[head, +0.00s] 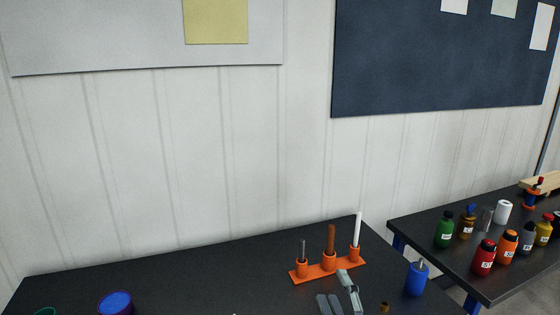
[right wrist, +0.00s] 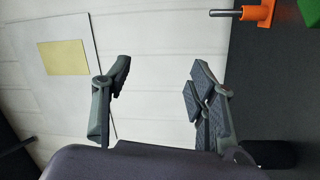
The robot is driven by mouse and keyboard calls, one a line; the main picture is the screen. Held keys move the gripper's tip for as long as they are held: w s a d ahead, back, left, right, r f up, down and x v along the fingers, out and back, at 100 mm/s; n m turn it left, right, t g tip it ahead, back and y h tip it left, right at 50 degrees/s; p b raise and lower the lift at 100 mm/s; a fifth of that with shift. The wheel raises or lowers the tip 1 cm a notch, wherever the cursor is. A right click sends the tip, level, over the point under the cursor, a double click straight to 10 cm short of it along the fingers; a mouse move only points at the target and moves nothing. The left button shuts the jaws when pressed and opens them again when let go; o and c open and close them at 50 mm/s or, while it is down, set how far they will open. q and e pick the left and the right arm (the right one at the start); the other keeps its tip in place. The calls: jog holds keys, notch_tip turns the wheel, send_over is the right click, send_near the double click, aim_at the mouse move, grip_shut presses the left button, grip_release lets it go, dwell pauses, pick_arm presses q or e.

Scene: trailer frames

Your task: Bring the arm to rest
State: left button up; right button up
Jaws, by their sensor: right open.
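My right gripper (head: 340,296) shows at the bottom of the head view, over the dark table (head: 200,272) and just in front of an orange rack (head: 316,271). In the right wrist view my right gripper (right wrist: 160,85) has its fingers spread wide, with nothing between them but the pale wall behind. The orange rack holds a grey rod (head: 304,249), a brown rod (head: 331,236) and a white rod (head: 358,230) upright. Part of an orange holder (right wrist: 258,13) with a grey rod shows at the top right of the wrist view. My left gripper is not in view.
A blue bottle (head: 416,279) stands right of the gripper, with a small brown item (head: 385,307) nearer. A blue and purple round container (head: 115,303) is at the left front. A second table (head: 440,265) at right holds several labelled bottles. The table's middle left is clear.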

jog(key=s+d+f+m+g+h, duration=0.2)
jog(key=s+d+f+m+g, duration=0.25)
jog(key=f, duration=0.35)
jog(key=s+d+f+m+g+h, duration=0.2)
jog(key=s+d+f+m+g, duration=0.1)
jog(key=s+f+m, duration=0.3)
jog(key=s+d+f+m+g, duration=0.1)
jog(key=s+f+m+g, duration=0.1)
jog(key=s+f+g, duration=0.45)
jog(key=s+d+f+m+g, duration=0.1)
jog(key=s+f+m, duration=0.25)
jog(key=s, duration=0.65)
notch_tip(320, 180, down, 24)
jog(key=f+n+g, duration=0.1)
jog(key=s+d+f+g, duration=0.1)
jog(key=s+d+f, duration=0.2)
jog(key=s+f, duration=1.4)
jog(key=shift+s+f+g, duration=0.35)
jog(key=shift+s+g, duration=0.05)
jog(key=shift+s, duration=0.15)
